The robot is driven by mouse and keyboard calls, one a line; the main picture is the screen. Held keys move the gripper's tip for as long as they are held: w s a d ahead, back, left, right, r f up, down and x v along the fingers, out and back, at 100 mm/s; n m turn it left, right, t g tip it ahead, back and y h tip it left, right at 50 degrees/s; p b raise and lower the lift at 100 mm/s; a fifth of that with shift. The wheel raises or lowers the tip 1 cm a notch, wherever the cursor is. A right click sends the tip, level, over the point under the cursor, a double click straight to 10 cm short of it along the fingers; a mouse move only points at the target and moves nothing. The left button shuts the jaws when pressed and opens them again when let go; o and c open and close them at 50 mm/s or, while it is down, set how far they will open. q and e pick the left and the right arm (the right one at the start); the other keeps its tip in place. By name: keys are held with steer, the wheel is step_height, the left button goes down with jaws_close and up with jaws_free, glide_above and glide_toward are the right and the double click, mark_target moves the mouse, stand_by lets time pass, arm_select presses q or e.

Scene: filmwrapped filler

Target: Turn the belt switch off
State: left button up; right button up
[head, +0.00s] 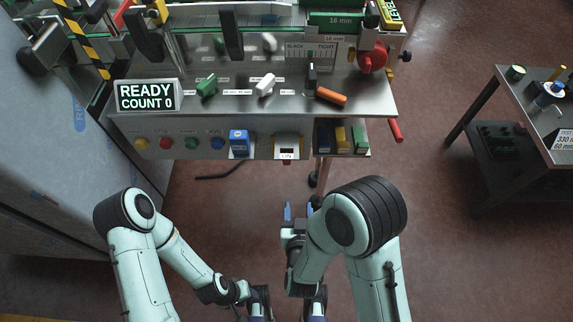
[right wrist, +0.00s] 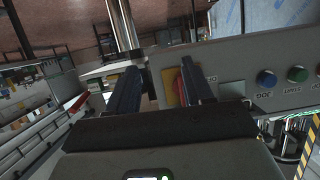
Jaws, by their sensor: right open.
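Left of the switch are a blue box (head: 239,142) and several coloured buttons (head: 191,143). Small bins (head: 342,138) stand to its right. A red handle (head: 396,131) sticks out at the machine's right corner. The floor (head: 440,215) is open; a cart (head: 510,125) stands at right.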

steer(key=a+r+t+b, duration=0.2)
steer(key=a+r+t, duration=0.15)
steer(key=r, duration=0.45)
steer(key=shift+t, duration=0.25)
steer(key=w, duration=1.2)
steer(key=shift+w+d+f, duration=0.15)
steer(key=shift+w+f, duration=0.15)
steer(key=shift+f, duration=0.05)
jaws_close()
